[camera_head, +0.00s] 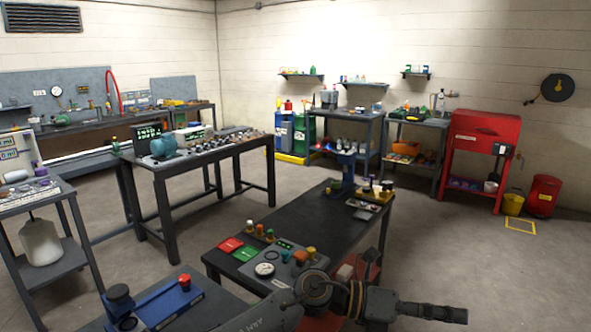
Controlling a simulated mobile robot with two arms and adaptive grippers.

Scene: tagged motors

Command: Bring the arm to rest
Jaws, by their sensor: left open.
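My left arm (315,288) comes in at the bottom of the head view and reaches to the right, in front of the near dark table (300,215). Its dark gripper (462,315) lies low at the right end of the arm, pointing right, open, with nothing seen in it. It appears over open floor, to the right of the near table. The gap between its fingers is hard to see from this side. My right gripper is not in view.
The near table holds a control panel with knobs (268,268), red and green plates and small parts. A blue box (170,302) is at lower left. A teal motor (163,145) stands on the middle table. A red cabinet (480,150) is at back right. Floor (480,250) at right is clear.

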